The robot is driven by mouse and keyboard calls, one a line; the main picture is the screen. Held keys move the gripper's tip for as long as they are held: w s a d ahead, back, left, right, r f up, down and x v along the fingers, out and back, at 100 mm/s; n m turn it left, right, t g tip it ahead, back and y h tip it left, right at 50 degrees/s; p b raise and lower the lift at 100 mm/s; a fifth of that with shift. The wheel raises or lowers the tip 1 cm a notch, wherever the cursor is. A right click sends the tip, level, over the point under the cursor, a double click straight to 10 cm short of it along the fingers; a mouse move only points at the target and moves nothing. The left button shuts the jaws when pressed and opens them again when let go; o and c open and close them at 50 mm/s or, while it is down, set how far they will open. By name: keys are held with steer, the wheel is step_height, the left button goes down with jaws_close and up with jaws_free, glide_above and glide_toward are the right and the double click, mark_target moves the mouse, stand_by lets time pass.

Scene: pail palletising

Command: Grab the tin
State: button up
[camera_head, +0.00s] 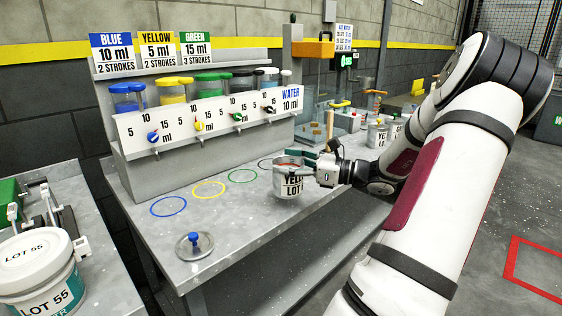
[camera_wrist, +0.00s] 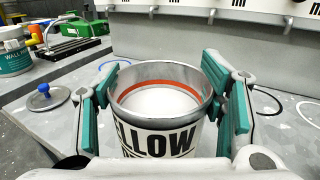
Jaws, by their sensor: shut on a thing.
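The tin (camera_head: 288,184) is an open metal can with a white label reading "YELLOW LOT" and an orange-red band inside its rim. In the wrist view the tin (camera_wrist: 160,130) is upright, with white contents, between the two green-padded fingers. My gripper (camera_head: 298,172) is shut on the tin's sides, at the right part of the grey bench (camera_head: 225,240). I cannot tell whether the tin's base touches the bench. The lower part of its label is hidden by my gripper in the wrist view.
A lid with a blue knob (camera_head: 194,245) lies on the bench front. Blue (camera_head: 168,206), yellow and green rings mark the bench. The dispenser rack (camera_head: 200,120) stands behind. A LOT 55 pail (camera_head: 40,270) is at left. More tins (camera_head: 377,134) stand at the back right.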

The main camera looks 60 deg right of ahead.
steer(key=a+r+p+v, duration=0.1)
steer(key=a+p+v, duration=0.1)
steer(key=v, duration=1)
steer(key=shift+s+a+r+p, duration=0.15)
steer(key=shift+s+p, duration=0.3)
steer(key=shift+s, duration=0.1)
